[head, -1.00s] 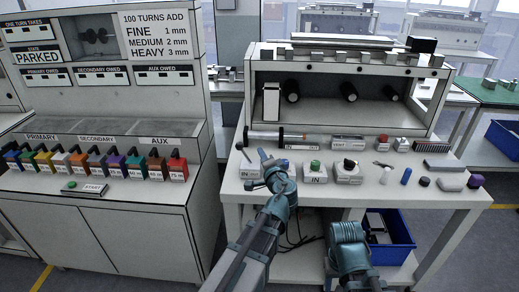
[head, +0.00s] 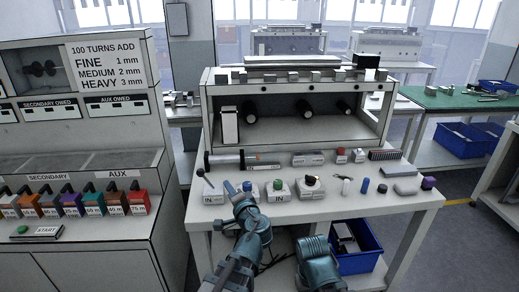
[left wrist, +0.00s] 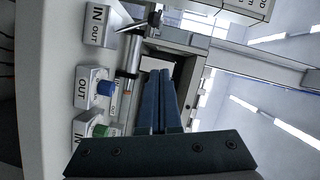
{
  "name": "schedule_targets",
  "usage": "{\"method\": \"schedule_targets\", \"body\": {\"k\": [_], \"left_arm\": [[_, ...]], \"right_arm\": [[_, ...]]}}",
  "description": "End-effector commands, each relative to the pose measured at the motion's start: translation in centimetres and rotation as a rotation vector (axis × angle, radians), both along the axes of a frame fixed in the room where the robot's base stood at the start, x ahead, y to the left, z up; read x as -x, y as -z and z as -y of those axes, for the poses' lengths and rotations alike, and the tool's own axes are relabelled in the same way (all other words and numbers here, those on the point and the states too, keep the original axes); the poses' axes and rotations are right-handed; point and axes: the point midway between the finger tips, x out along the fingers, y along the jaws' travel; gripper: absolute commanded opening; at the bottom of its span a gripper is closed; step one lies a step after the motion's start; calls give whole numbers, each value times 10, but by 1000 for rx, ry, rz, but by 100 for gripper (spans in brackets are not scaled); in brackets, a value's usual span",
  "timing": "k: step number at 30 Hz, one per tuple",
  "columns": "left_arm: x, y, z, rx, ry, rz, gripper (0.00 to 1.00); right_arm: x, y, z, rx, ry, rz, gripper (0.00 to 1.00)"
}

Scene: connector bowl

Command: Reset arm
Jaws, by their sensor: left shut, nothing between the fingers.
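My left gripper (head: 230,188) is at the front part of the white workbench (head: 400,203), in front of a row of small IN/OUT boxes. In the left wrist view its two dark blue fingers (left wrist: 158,100) are shut together with nothing between them. The box with a blue knob (left wrist: 95,87) and the box with a green knob (left wrist: 90,128) are left of the fingers there. My right arm shows low in the head view, but its gripper does not show.
A shelf unit (head: 212,112) stands at the back of the bench. A counter with colored blocks and a START button (head: 22,229) is at the left. A blue bin (head: 372,262) is under the bench. Small parts lie at the bench's right, including a purple piece (head: 428,183).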

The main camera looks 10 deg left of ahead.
Motion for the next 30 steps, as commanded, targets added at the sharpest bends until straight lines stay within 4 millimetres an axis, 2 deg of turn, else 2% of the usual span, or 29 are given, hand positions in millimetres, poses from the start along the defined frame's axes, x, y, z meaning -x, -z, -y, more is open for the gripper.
{"method": "schedule_targets", "body": {"k": [4,8,11,15,18,21,25,30], "left_arm": [[14,7,1,114,-61,-54,0],[46,33,13,329,-170,-199,0],[80,59,36,505,-246,-363,0],[133,83,83,706,-311,-619,0],[167,90,114,812,-330,-785,0],[193,91,139,879,-334,-914,0],[212,90,156,925,-333,-1009,0],[218,90,162,939,-332,-1039,0]], "right_arm": [[0,-18,0,0,0,0,50],[0,-43,0,0,0,0,50],[0,-61,0,0,0,0,50],[0,-83,0,0,1,0,50],[0,-94,0,0,1,0,50],[0,-101,0,0,1,0,50],[0,-105,0,0,1,0,50],[0,-104,0,0,1,0,50]]}}
